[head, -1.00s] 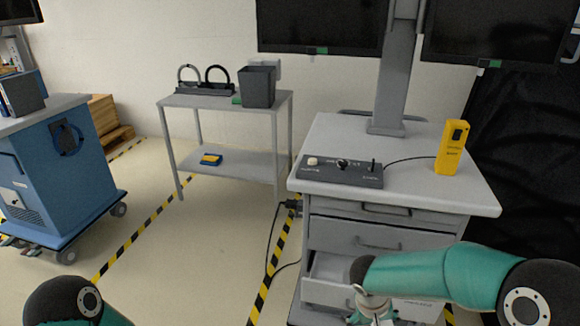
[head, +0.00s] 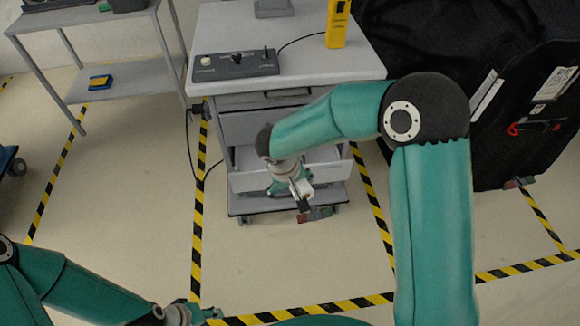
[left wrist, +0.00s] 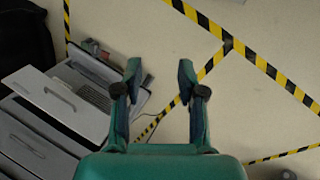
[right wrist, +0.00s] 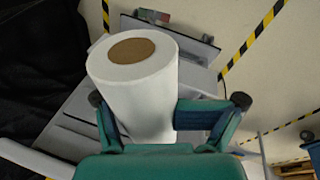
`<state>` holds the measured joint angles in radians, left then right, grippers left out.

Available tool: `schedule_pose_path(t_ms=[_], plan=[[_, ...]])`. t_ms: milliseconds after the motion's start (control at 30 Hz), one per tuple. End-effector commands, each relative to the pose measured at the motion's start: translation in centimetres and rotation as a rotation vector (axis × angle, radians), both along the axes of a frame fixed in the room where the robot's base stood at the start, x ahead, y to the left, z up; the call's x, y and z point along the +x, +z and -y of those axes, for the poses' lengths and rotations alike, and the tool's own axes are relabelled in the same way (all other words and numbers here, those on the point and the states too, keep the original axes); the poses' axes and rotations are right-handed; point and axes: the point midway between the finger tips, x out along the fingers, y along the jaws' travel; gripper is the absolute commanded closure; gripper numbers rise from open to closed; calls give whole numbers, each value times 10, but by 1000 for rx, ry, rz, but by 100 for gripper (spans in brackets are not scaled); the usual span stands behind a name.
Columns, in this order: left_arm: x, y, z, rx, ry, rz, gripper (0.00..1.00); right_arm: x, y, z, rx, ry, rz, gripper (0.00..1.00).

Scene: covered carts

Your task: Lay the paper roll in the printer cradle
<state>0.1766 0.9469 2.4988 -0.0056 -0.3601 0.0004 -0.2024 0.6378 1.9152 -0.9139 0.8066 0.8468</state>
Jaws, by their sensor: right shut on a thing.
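The white paper roll (right wrist: 135,85), with a brown core, is held between the fingers of my right gripper (right wrist: 160,125) in the right wrist view. In the head view the roll (head: 304,189) is small and partly hidden at my right gripper (head: 297,187), which hangs in front of the grey cart's open drawer (head: 250,178). My left gripper (head: 207,314) is low at the bottom edge of the head view. In the left wrist view it (left wrist: 160,85) is open and empty. I cannot clearly identify the printer cradle in the current views.
The grey cart (head: 350,62) has a control box (head: 236,65) and a yellow handset (head: 337,25) on top. A shelf trolley (head: 120,80) stands left, a black covered cart (head: 500,110) right. Floor in front is clear.

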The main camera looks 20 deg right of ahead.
Motion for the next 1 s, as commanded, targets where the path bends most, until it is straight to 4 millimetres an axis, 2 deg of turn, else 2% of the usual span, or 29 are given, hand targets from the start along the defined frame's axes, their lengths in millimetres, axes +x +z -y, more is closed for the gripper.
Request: schedule_pose_path(t_ms=[400,633,833,867,1000], plan=[[0,0,0,0,0,0,60,-20,60,-87,0,416,4,100],[0,0,0,0,0,0,60,-27,83,-121,0,582,2,100],[0,0,0,0,3,-1,27,-30,89,-130,0,630,0,100],[0,1,0,0,8,-3,23,-30,89,-130,0,632,-1,100],[-13,1,2,-10,24,-69,23,-30,89,-130,0,631,-1,100]])
